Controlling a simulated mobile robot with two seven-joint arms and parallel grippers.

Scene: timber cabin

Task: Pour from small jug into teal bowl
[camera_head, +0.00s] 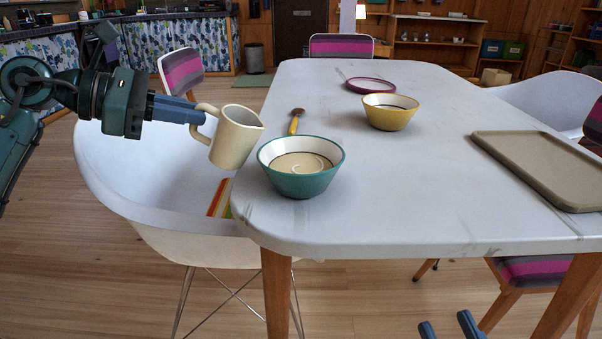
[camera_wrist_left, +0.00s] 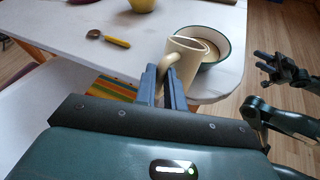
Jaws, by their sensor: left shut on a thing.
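The small jug (camera_head: 236,137) is cream-coloured and hangs in the air just left of the teal bowl, over the table's left edge. It leans to the right, with its lip toward the bowl. My left gripper (camera_head: 198,115) is shut on the jug's handle; the left wrist view also shows the jug (camera_wrist_left: 183,58) in its fingers. The teal bowl (camera_head: 302,183) stands upright near the table's front left corner, with a pale, swirled surface inside. No stream shows between jug and bowl. My right gripper (camera_head: 452,328) is low at the bottom edge, its fingers apart and empty.
A yellow bowl (camera_head: 390,117) and a magenta plate (camera_head: 371,86) stand farther back on the white table (camera_head: 420,190). A spoon (camera_head: 295,122) lies behind the teal bowl. A beige tray (camera_head: 545,165) lies at right. A white chair (camera_head: 150,190) with a striped cloth (camera_head: 219,200) is at left.

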